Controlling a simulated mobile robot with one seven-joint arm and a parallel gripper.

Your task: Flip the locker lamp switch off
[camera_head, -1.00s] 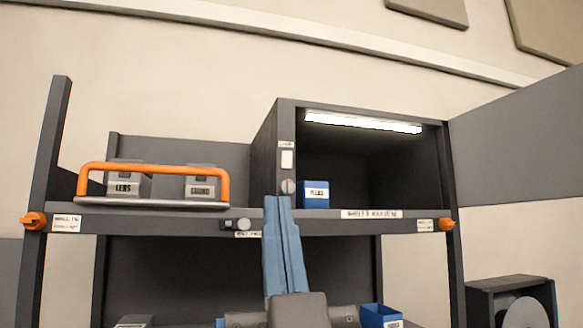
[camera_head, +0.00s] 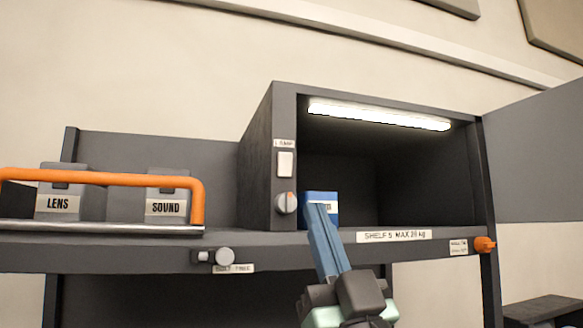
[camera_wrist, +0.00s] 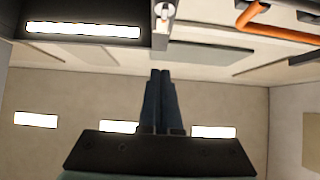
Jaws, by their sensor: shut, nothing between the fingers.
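The locker lamp switch (camera_head: 285,164) is a white rocker under a "LAMP" label on the locker's left front post. The locker lamp (camera_head: 380,115), a bright strip under the locker's top, is lit; it also shows in the wrist view (camera_wrist: 83,29). My gripper (camera_head: 319,208) has its blue fingers shut and empty. In the head view its tips appear below and right of the switch, overlapping a blue box. In the wrist view the fingers (camera_wrist: 161,73) point toward the post, apart from the small pale fitting on it. The switch's tilt is too small to tell.
A grey knob (camera_head: 286,203) with an orange mark sits just below the switch. The blue box (camera_head: 320,196) stands inside the open locker (camera_head: 410,180). Left, an orange handle (camera_head: 100,178) spans the LENS and SOUND cases.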

